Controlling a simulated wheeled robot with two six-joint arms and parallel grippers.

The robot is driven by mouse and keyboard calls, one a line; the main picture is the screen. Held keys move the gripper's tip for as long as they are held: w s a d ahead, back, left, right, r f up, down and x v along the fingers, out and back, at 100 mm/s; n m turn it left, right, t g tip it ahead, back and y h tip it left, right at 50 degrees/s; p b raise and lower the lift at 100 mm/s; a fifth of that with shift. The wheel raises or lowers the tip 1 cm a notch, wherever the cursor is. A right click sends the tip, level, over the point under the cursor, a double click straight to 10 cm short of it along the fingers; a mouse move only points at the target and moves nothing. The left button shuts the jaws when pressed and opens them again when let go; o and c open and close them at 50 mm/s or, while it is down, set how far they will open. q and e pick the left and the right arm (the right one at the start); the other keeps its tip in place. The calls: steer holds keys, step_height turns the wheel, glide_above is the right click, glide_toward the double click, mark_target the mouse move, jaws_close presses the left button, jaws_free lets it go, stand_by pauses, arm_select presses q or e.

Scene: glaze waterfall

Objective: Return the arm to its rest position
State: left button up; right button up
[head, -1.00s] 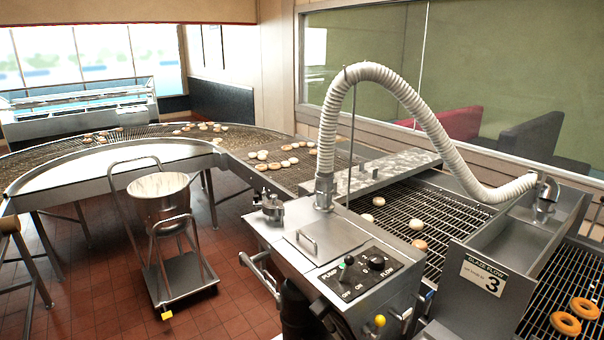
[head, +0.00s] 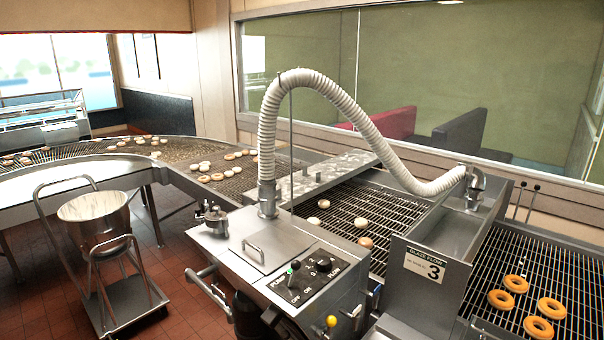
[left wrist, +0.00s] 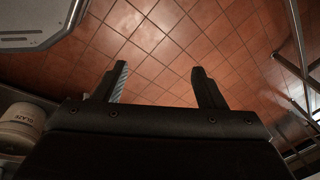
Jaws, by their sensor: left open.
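My left gripper (left wrist: 158,88) shows in the left wrist view with its two dark fingers spread apart. Nothing is between them, and only red-brown floor tiles lie beyond. In the head view neither of my grippers shows clearly. My right gripper is not in either current view.
The glazing machine (head: 285,260) with its control panel stands at the centre. A ribbed hose (head: 330,95) arches over the conveyor (head: 350,205) carrying doughnuts. A metal bowl (head: 95,218) sits on a wheeled cart (head: 125,310) at left. Tiled floor (head: 190,265) is open between cart and machine.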

arm_select(q)
steer(key=d+f+h, duration=0.1)
steer(key=d, duration=0.9)
step_height(320, 180, down, 15)
steer(key=a+b, duration=0.1)
steer(key=b, duration=1.3)
steer(key=shift+w+n, duration=0.15)
steer(key=shift+n, duration=0.15)
steer(key=shift+r, duration=0.1)
